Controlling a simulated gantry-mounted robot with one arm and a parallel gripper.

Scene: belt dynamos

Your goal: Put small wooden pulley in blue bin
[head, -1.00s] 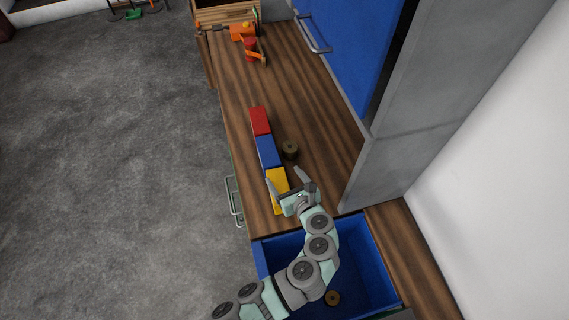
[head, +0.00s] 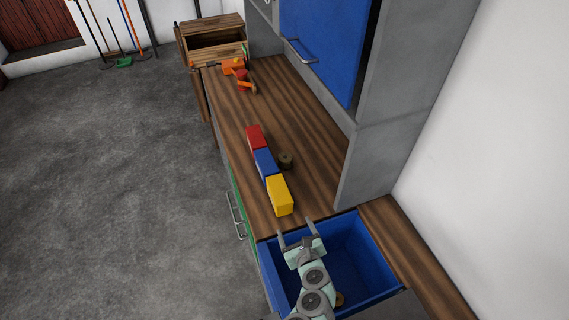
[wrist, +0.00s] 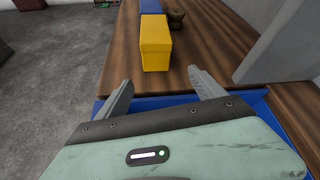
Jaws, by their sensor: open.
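A brown wooden pulley (head: 285,160) stands on the wooden counter, just right of the blue block. It also shows in the wrist view (wrist: 176,18), beyond the yellow block. Another brown wooden pulley (head: 339,299) lies inside the blue bin (head: 378,250), partly hidden by my arm. I cannot tell from size which is the small one.
Red (head: 255,137), blue (head: 265,162) and yellow (head: 280,195) blocks form a row on the counter (head: 300,120). An orange and red toy (head: 242,78) stands at the far end. A grey cabinet (head: 375,170) borders the counter's right side.

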